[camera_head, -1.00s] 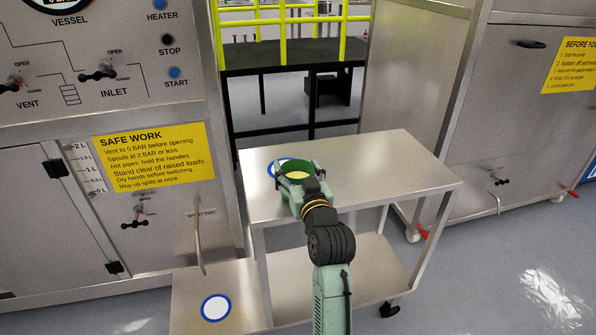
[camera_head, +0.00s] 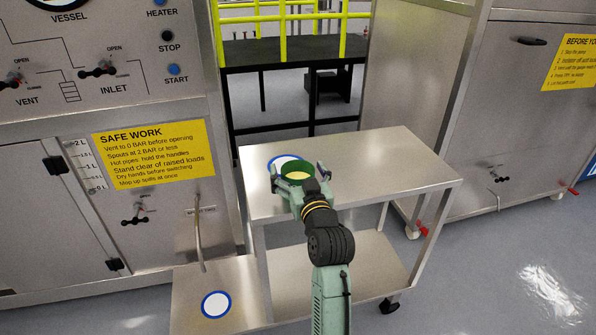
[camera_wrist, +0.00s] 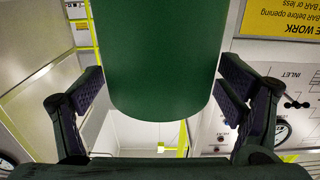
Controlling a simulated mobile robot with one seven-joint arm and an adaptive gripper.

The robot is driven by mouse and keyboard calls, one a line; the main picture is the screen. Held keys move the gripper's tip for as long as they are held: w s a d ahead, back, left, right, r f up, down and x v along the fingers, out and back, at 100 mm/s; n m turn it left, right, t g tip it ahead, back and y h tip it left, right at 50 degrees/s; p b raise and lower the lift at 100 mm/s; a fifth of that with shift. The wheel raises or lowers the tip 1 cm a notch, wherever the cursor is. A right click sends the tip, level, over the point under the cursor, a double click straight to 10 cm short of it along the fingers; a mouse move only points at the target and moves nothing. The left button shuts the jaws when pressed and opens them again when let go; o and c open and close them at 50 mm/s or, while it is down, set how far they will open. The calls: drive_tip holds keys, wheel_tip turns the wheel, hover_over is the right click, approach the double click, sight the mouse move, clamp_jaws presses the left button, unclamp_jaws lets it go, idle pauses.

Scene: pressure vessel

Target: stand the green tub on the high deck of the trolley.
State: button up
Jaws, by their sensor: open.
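The green tub (camera_head: 297,170) appears to stand upright on the high deck of the trolley (camera_head: 385,165), near its left end. Its yellowish inside shows from above, and its lower part is hidden by my gripper. My gripper (camera_head: 298,182) is open, with one finger on each side of the tub. In the wrist view the tub (camera_wrist: 163,60) fills the middle, and gaps show between its wall and the fingers on both sides.
A blue-ringed white mark (camera_head: 279,160) lies partly hidden behind the tub. Another ringed mark (camera_head: 216,305) is on a low shelf at front left. The vessel panel (camera_head: 100,110) stands left of the trolley. The deck's right side is clear.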

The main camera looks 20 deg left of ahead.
drive_tip(key=shift+s+d+r, duration=0.1)
drive_tip(key=shift+s, duration=0.05)
drive_tip(key=v, duration=1.1)
drive_tip(key=shift+s+d, duration=0.2)
drive_tip(key=shift+s, duration=0.05)
